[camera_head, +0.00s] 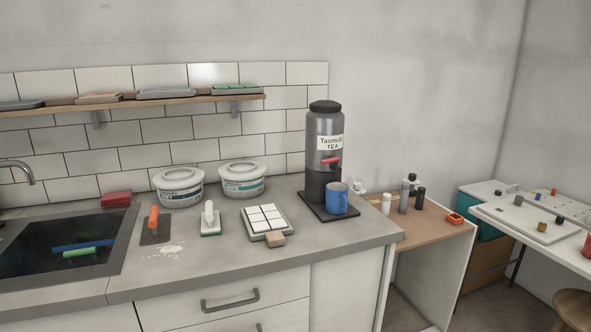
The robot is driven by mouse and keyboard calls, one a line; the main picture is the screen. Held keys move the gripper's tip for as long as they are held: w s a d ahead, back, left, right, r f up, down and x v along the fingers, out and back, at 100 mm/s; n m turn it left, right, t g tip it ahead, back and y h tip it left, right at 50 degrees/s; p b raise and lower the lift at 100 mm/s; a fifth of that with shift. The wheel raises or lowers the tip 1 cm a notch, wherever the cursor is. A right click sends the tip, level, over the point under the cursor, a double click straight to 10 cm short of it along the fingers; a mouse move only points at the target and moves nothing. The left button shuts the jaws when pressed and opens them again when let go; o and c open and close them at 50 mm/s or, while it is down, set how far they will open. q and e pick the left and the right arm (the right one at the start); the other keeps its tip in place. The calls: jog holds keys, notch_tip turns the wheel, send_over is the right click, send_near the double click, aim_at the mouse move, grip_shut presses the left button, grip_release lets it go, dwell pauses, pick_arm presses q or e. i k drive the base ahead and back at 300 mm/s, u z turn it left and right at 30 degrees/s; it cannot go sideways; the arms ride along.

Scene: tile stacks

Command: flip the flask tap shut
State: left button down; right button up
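The tea flask (324,140) is a tall grey cylinder with a black lid and a white label reading "TEA". It stands upright near the right end of the counter. Its red tap (331,161) sticks out at the front, below the label. The tap is small here, and I cannot tell whether it is open or shut. A blue mug (337,199) stands upright under the tap on a dark mat (318,213). The inside of the mug is hidden. Neither of my grippers is in view.
Left of the flask are a tile stack (265,216), a white-handled float (210,219), an orange-handled trowel (155,223) and two tubs (179,189) (242,181). A sink (60,249) lies far left. A lower side table (425,226) with bottles stands right.

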aim_at(335, 160)
jog(key=z, duration=1.65)
jog(key=i, duration=0.9)
jog(key=u, duration=2.7)
